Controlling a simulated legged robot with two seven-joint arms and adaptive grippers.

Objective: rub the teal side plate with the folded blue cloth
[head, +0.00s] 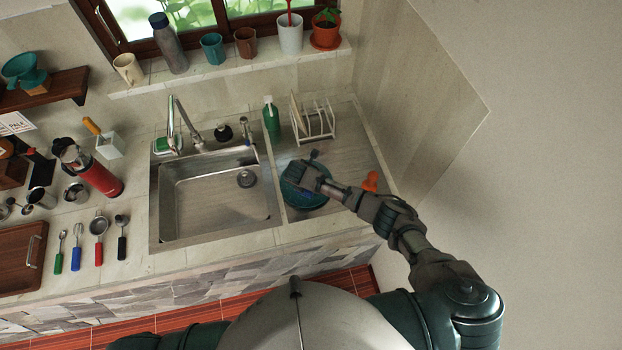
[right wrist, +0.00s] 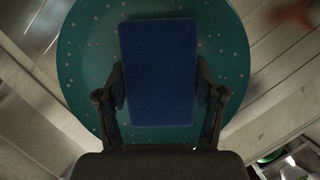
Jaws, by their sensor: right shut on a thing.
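The teal side plate (head: 291,195) lies on the drainboard right of the sink. In the right wrist view the speckled plate (right wrist: 88,62) fills much of the picture. My right gripper (head: 303,178) is over the plate, partly hiding it. In the right wrist view its two fingers (right wrist: 160,88) are closed on the sides of the folded blue cloth (right wrist: 158,50), a flat rectangle. The cloth is over the middle of the plate; whether it touches the plate I cannot tell. My left gripper is not in view.
The empty sink (head: 215,200) is left of the plate. A white dish rack (head: 315,122) and a green bottle (head: 271,118) stand behind it. An orange object (head: 370,181) is to its right, near my right arm. Utensils and a red flask (head: 103,179) are farther left.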

